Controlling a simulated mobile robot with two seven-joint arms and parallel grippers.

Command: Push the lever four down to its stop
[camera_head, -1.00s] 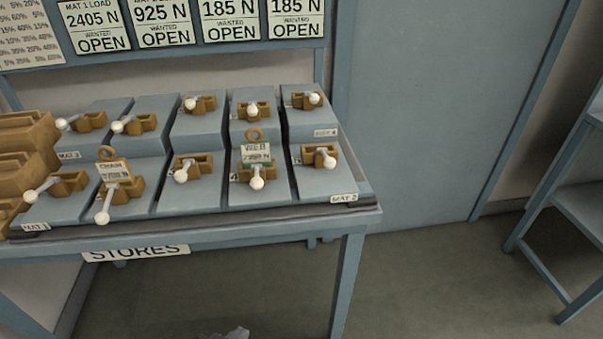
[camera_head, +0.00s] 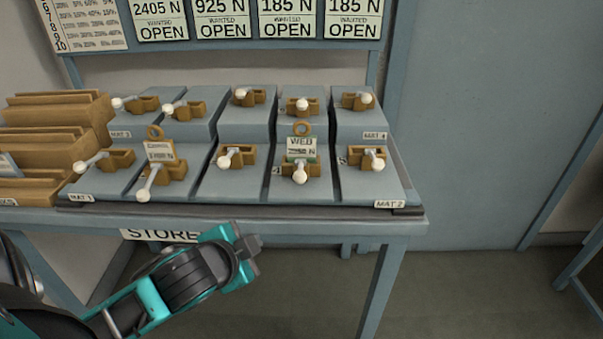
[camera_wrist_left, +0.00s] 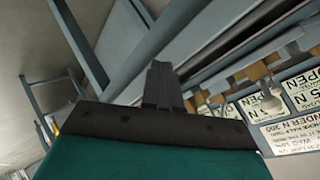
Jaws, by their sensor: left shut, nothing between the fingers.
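Two stepped rows of levers with white knobs and wooden blocks stand on the grey bench (camera_head: 290,213). In the front row, the fourth lever from the left (camera_head: 300,175) has a tag reading WEB (camera_head: 301,146) behind its knob. Its knob points toward the front; its number mark is too small to read surely. My left gripper (camera_head: 250,252) is shut and empty, below and in front of the bench edge, left of that lever and apart from it. In the left wrist view its fingers (camera_wrist_left: 161,85) are together. My right gripper is out of view.
A second tagged lever (camera_head: 145,190) stands at the front left. Wooden racks (camera_head: 60,150) stand at the bench's left end. Signs (camera_head: 225,20) hang behind. Floor in front of the bench is clear right of my arm.

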